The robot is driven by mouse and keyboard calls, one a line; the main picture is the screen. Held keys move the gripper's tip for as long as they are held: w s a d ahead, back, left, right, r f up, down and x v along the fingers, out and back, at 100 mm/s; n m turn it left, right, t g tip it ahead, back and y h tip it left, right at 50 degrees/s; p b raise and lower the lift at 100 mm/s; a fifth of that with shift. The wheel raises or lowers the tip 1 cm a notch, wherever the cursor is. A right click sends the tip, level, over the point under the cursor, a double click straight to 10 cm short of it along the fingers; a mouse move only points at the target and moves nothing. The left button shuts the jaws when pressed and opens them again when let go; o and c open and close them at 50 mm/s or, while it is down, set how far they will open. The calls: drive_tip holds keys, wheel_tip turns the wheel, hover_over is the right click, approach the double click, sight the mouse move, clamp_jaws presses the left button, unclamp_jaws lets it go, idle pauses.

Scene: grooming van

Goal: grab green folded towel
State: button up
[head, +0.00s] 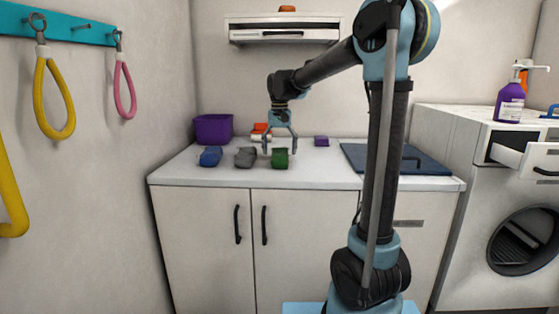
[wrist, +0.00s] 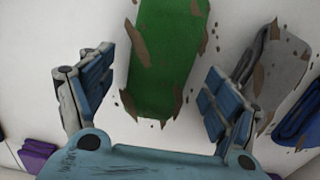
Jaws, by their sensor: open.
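The green folded towel (head: 280,158) lies on the white counter, at the right end of a row with a grey and a blue folded item. My gripper (head: 280,147) points down over the counter at this towel. In the wrist view the green towel (wrist: 166,60) shows between the two spread fingers of my gripper (wrist: 155,100), reaching from the top edge to about fingertip level. The fingers are open, with gaps on both sides of the towel. Nothing is held. The towel's far end is cut off by the frame.
A grey folded item (head: 246,157) and a blue one (head: 210,156) lie to the left. A purple bin (head: 213,129) stands behind, with a small purple item (head: 321,141) to the right. A dark blue mat (head: 395,158) covers the counter's right part. A white wall unit (head: 283,31) hangs above.

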drive_tip(key=shift+f, duration=0.65)
drive_tip(key=shift+c, duration=0.6)
drive_tip(key=c, duration=1)
